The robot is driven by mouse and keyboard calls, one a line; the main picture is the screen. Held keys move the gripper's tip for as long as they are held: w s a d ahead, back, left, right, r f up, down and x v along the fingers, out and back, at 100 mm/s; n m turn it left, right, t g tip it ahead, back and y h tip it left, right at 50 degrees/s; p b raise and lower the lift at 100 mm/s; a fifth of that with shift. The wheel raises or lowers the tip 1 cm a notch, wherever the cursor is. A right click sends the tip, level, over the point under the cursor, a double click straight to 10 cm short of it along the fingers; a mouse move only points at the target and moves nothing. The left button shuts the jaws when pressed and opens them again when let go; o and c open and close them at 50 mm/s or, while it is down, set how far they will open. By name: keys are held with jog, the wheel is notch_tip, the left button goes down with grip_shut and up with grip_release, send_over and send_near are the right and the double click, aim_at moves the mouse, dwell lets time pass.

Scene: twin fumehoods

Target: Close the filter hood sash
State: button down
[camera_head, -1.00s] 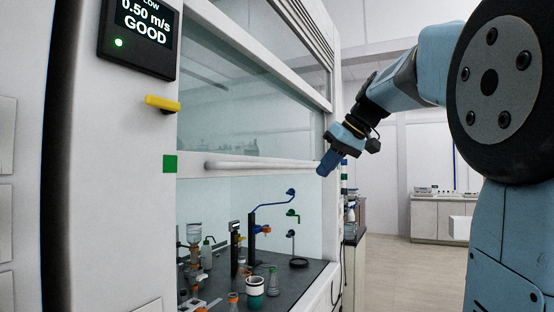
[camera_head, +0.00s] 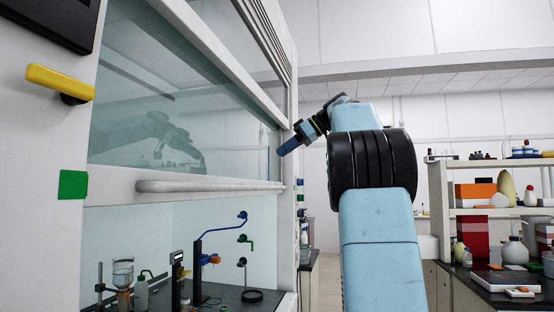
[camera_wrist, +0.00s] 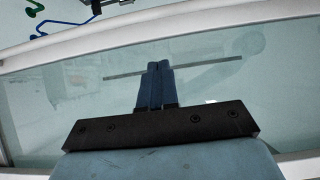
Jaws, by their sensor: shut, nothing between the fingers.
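The hood sash (camera_head: 180,110) is a glass pane in a white frame, partly raised, with an open gap below it. Its white handle bar (camera_head: 210,186) runs along the bottom edge. My gripper (camera_head: 281,152) is shut and empty at the right end of the sash, above the level of the bar. In the wrist view the shut fingers (camera_wrist: 157,68) lie in front of the sash glass (camera_wrist: 80,80), with the white bar (camera_wrist: 150,25) beyond their tips. I cannot tell whether the fingers touch the glass.
Inside the hood, a blue tap (camera_head: 220,228), a wash bottle (camera_head: 141,292) and glassware stand on a dark worktop. A yellow lever (camera_head: 60,82) and a green square (camera_head: 73,184) are on the left post. A bench with shelves (camera_head: 490,205) stands at right.

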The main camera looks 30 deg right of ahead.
jog(key=s+d+f+x, duration=0.1)
jog(key=f+x, duration=0.1)
jog(key=x, duration=0.9)
jog(key=shift+a+f, duration=0.2)
jog(key=shift+a, duration=0.1)
jog(key=shift+w, duration=0.15)
